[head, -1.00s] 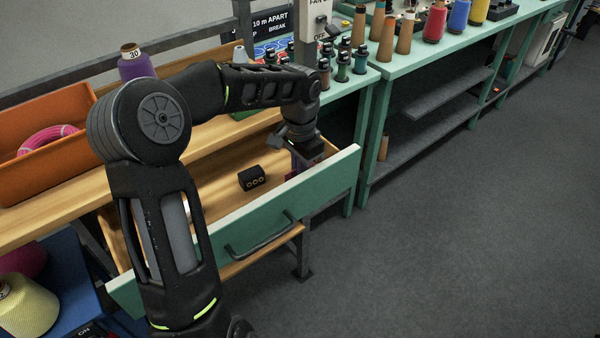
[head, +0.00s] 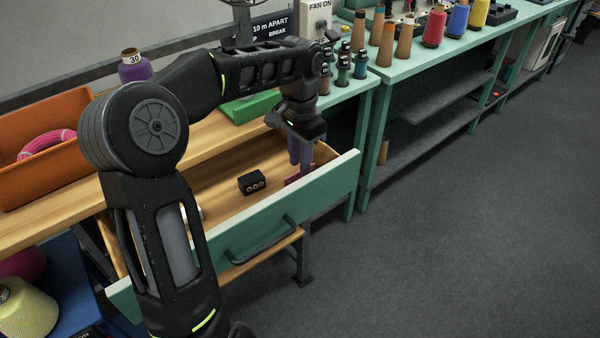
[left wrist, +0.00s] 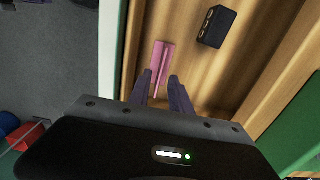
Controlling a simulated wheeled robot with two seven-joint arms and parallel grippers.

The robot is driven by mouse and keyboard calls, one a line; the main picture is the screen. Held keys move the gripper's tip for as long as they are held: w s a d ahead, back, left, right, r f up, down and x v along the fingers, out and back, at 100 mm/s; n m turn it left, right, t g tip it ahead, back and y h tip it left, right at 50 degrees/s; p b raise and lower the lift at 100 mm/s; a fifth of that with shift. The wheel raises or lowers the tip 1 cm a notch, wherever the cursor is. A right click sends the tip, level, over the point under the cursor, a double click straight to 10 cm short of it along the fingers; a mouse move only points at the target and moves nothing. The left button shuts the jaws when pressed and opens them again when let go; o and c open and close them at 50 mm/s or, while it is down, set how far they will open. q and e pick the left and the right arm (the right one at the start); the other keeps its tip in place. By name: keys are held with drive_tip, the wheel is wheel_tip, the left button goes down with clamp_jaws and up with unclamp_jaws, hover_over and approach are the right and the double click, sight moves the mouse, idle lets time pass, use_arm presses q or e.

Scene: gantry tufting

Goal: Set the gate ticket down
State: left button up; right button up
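The gate ticket, a flat pink piece with a raised line along it, lies on the drawer floor near the front panel. It shows in the left wrist view (left wrist: 162,66) and partly in the head view (head: 299,174). My left gripper (head: 300,150) is above the drawer's right end, pointing down. My right gripper is in neither view.
The open wooden drawer (head: 300,207) has a green front and dark handle. A black block with round holes (head: 252,181) lies in it, left of the ticket. An orange bin (head: 35,180) stands left. A green bench with thread cones (head: 404,35) stands right.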

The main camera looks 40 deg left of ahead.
use_arm(q)
wheel_tip(320, 180, up, 6)
drive_tip(key=shift+r+p, duration=0.1)
drive_tip(key=shift+p, duration=0.85)
